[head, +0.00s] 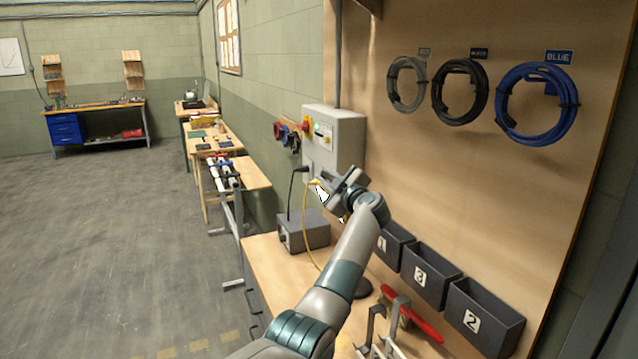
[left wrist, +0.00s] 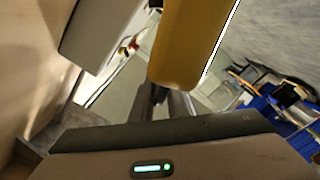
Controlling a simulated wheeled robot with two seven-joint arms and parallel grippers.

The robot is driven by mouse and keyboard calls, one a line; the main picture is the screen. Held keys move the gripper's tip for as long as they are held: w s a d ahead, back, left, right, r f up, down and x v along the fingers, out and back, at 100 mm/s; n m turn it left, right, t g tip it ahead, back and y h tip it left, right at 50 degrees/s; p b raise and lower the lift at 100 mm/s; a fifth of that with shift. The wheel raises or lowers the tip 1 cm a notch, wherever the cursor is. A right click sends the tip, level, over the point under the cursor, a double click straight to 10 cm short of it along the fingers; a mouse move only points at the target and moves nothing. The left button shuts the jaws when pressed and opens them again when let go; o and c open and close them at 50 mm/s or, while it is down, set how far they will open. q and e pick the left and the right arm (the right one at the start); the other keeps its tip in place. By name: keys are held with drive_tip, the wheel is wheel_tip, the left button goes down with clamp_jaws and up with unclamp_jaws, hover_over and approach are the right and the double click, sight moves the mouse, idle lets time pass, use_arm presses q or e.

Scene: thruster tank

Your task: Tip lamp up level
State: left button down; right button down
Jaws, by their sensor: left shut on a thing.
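The lamp's yellow head (left wrist: 190,45) fills the upper middle of the left wrist view, with a bright white strip along its right edge. In the head view only a small white, lit part of the lamp (head: 321,194) shows at my left gripper (head: 328,186). The gripper is shut on the lamp head and hides most of it. The head looks tilted, but its exact angle is hard to tell. A dark round base (head: 362,289), probably the lamp's, stands on the bench behind my forearm. My right gripper is not in view.
A grey wall box (head: 340,135) with a red switch is just behind the gripper. A grey unit (head: 304,230) stands on the bench below, near a yellow cable (head: 305,225). Numbered bins (head: 432,280) line the board to the right, with a red-handled tool (head: 412,315) in front.

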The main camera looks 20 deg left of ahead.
use_arm(q)
drive_tip(key=shift+w+d+r+p, duration=0.4)
drive_tip(key=shift+w+d+r, duration=0.25)
drive_tip(key=shift+r, duration=0.2)
drive_tip(key=shift+w+d, duration=0.35)
drive_tip(key=shift+r, duration=0.1)
drive_tip(key=shift+d+r, duration=0.1)
drive_tip(key=shift+d, duration=0.05)
drive_tip(key=c, duration=1.8)
unclamp_jaws()
drive_tip(key=shift+w, duration=0.1)
drive_tip(key=shift+c, duration=0.2)
drive_tip(key=shift+w+d, duration=0.1)
drive_tip(key=shift+d, duration=0.05)
drive_tip(key=shift+f, duration=0.25)
drive_tip(key=shift+f, duration=0.1)
drive_tip(key=shift+f, duration=0.1)
